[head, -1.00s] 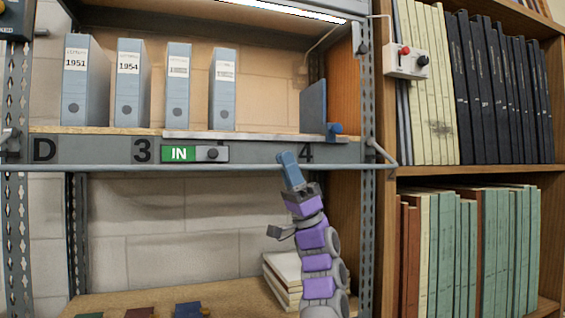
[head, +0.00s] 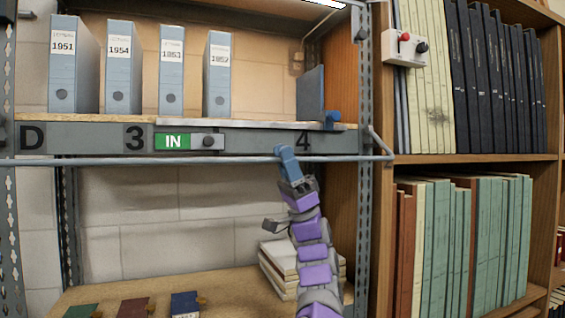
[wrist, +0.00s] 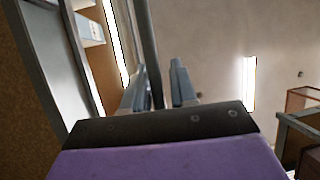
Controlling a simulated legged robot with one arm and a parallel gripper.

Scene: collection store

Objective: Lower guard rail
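The guard rail (head: 130,162) is a thin grey bar across the front of the shelf, just below the shelf's label strip. Its right end bends up to the right post. My gripper (head: 286,155) is at the rail near the number 4, with its blue-grey fingers overlapping the bar. In the wrist view the rail (wrist: 148,45) runs between the two separated fingers of my gripper (wrist: 160,88), closer to the left one. The gripper looks open around the rail. Whether a finger touches it is not clear.
Several blue-grey binders (head: 122,70) stand on the shelf behind the rail. A green IN slider (head: 172,142) is on the label strip. Below are stacked papers (head: 280,262) and small boxes (head: 185,303). A switch box (head: 404,47) is on the bookcase (head: 470,160) at right.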

